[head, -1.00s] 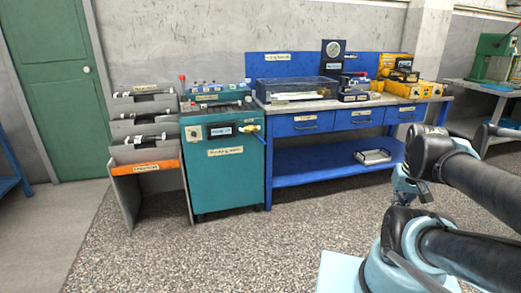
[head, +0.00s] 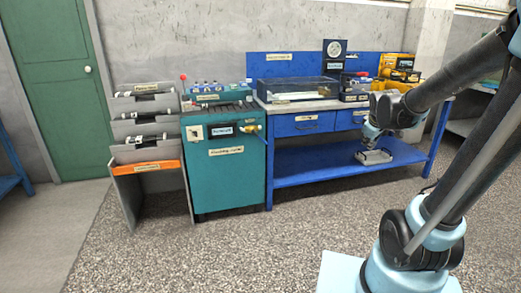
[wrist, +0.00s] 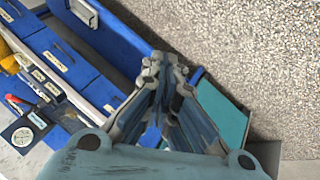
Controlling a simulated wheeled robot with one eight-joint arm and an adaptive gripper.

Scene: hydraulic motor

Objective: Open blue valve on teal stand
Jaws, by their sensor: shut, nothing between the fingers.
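The teal stand (head: 230,180) is left of centre in the head view, beside the blue workbench. Small blue valve parts (head: 205,85) show on its back top, too small to tell which is the blue valve or how it is set. A yellow handle (head: 250,128) is on its front right edge. My gripper (head: 368,150) is in front of the bench, well right of the stand and apart from it. In the wrist view my gripper (wrist: 155,65) has its fingertips together and empty. A teal surface (wrist: 225,115) shows beyond the fingers, partly hidden.
The blue workbench (head: 295,176) carries a clear-covered tray (head: 297,88), a dark gauge unit (head: 334,58) and yellow equipment (head: 397,68). A grey rack (head: 120,195) stands left of the stand. The floor in front is clear.

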